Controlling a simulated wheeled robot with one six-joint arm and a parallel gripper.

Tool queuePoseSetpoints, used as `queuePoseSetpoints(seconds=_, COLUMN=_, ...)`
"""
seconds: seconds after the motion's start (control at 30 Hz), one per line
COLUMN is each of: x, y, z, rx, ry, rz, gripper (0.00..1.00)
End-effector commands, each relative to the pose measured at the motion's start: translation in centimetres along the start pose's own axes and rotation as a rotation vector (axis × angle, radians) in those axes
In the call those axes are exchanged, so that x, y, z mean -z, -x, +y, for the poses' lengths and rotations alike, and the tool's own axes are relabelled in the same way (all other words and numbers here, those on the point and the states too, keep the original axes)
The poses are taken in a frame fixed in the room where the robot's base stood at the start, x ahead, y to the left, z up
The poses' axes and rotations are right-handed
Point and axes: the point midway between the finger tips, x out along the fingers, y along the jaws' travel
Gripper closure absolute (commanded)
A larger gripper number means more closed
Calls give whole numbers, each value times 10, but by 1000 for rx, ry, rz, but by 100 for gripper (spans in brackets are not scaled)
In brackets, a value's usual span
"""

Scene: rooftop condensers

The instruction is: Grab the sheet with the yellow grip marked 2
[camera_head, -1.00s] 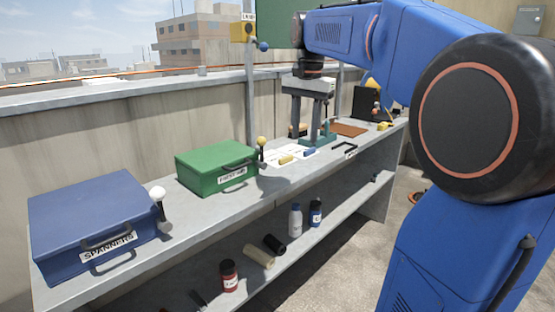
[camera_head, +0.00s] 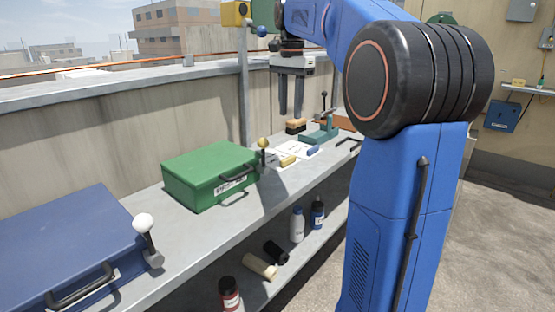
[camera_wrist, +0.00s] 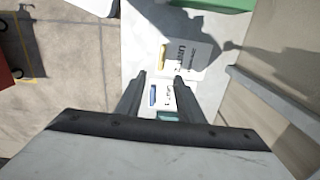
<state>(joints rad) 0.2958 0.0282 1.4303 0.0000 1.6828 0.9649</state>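Two white sheets lie on the grey bench. One sheet has a yellow grip (camera_head: 288,161), which also shows in the wrist view (camera_wrist: 162,55). The other has a blue grip (camera_head: 313,150), seen in the wrist view (camera_wrist: 152,95) near the left finger. Printing shows on the sheets, but I cannot read a number 2. My gripper (camera_head: 291,113) hangs fingers down above the bench, behind the sheets in the head view. It is open and empty. In the wrist view, my fingertips (camera_wrist: 159,77) frame the gap between the two grips.
A green box (camera_head: 205,180) and a yellow-knobbed lever (camera_head: 263,146) stand left of the sheets. A green vice (camera_head: 320,134) and an orange-brown block (camera_head: 296,126) stand behind them. A blue box (camera_head: 60,245) is at left.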

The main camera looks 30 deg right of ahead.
Motion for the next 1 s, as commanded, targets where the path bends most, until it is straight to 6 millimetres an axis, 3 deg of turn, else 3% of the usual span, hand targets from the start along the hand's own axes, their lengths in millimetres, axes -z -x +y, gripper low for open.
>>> queuePoseSetpoints(seconds=0.4, x=-1, y=-75, z=0, rx=-2, ry=1, rz=-1, gripper=66)
queuePoseSetpoints(seconds=0.83, x=-1, y=-111, z=-2, rx=-2, ry=1, rz=-1, gripper=66)
queuePoseSetpoints(seconds=1.0, x=-1, y=-135, z=-5, rx=-2, ry=1, rz=-1, gripper=66)
